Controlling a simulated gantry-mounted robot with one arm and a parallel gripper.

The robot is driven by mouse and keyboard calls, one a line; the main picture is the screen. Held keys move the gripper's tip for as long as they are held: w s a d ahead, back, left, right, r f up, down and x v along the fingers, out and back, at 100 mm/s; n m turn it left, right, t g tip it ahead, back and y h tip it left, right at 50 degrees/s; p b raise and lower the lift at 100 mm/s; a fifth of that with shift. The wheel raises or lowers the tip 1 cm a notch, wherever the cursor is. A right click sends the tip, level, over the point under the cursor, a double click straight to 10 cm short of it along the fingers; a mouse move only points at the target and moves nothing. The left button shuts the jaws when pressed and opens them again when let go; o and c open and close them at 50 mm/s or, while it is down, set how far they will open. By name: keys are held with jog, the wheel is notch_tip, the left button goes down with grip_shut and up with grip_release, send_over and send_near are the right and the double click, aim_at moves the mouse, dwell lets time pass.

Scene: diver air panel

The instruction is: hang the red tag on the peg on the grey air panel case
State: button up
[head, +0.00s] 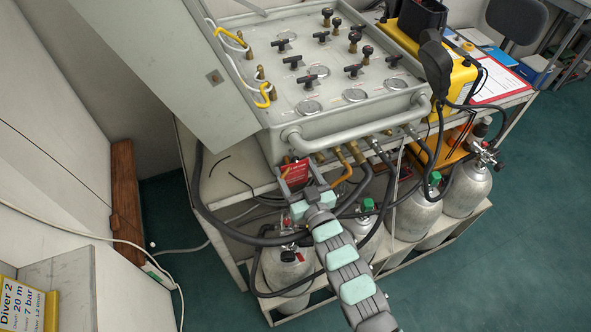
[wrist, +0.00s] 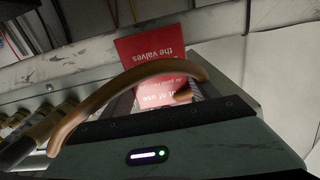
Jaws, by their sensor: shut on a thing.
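The red tag (head: 294,171) with white lettering is held at the tip of my gripper (head: 296,184), just below the front left corner of the grey air panel case (head: 280,135). In the wrist view the tag (wrist: 150,48) stands beyond the gripper body, its text upside down, partly hidden by a brown curved hose (wrist: 140,73). My gripper is shut on the tag. I cannot make out the peg clearly; whether the tag touches it cannot be told.
Brass fittings and an orange hose (head: 342,187) hang right of the tag, close to my gripper. Black hoses and silver cylinders (head: 287,270) are below on the cart. A yellow case (head: 455,72) stands right of the panel. Open green floor lies at right.

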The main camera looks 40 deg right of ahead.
jog(key=o, duration=1.1)
jog(key=shift+o, duration=1.4)
jog(key=shift+a, duration=0.15)
